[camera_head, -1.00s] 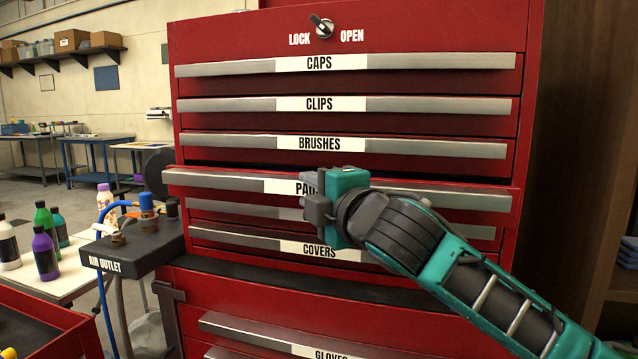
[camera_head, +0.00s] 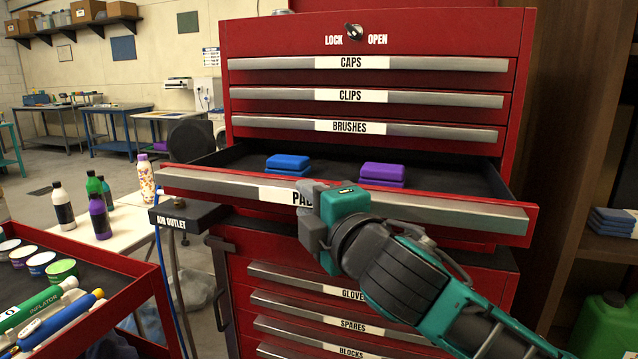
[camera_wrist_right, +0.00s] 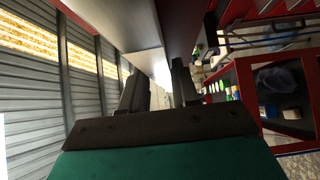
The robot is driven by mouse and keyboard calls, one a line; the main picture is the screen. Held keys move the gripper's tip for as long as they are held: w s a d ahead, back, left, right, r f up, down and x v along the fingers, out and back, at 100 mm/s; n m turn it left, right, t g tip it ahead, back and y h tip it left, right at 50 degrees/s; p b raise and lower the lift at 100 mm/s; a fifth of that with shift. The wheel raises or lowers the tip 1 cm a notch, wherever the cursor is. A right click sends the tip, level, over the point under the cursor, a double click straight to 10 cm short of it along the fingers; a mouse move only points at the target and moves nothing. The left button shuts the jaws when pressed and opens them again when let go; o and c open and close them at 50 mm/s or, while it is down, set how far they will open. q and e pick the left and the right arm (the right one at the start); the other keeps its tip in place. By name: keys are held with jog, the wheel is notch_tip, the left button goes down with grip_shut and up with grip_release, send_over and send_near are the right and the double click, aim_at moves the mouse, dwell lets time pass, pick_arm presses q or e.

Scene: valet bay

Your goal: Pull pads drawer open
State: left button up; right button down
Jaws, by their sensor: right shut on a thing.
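The pads drawer (camera_head: 440,208) of the red tool chest (camera_head: 520,75) stands well out from the chest, with its dark inside showing. Blue pads (camera_head: 288,163) and purple pads (camera_head: 383,173) lie stacked in it. My right gripper (camera_head: 312,215) is at the middle of its silver handle, over the label, and is shut on the handle. The gripper hides part of the label and the handle. In the right wrist view the fingers (camera_wrist_right: 158,88) show beside a long pale bar at the drawer front. My left gripper is in no view.
The caps, clips and brushes drawers above are shut. The gloves, spares and blocks drawers (camera_head: 345,295) are below. An air outlet block (camera_head: 187,215) stands close to the drawer's left end. A red cart (camera_head: 110,275) with cans is at lower left, and bottles (camera_head: 100,217) stand on a white table behind it.

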jog(key=shift+s+a+f, duration=0.2)
jog(key=shift+s+a, duration=0.05)
jog(key=shift+s, duration=0.35)
jog(key=shift+s+a+f, duration=0.15)
jog(key=shift+s+a, duration=0.05)
jog(key=shift+s, duration=0.4)
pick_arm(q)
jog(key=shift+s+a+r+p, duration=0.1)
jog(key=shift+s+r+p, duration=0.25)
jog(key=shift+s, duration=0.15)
pick_arm(e)
jog(key=shift+s+a+f, duration=0.1)
jog(key=shift+s+a, duration=0.1)
jog(key=shift+s, duration=0.55)
jog(key=c, duration=1.1)
grip_release()
jog(key=shift+o, duration=0.5)
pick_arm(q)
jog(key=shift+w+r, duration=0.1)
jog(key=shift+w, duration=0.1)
pick_arm(e)
jog(key=shift+r, duration=0.2)
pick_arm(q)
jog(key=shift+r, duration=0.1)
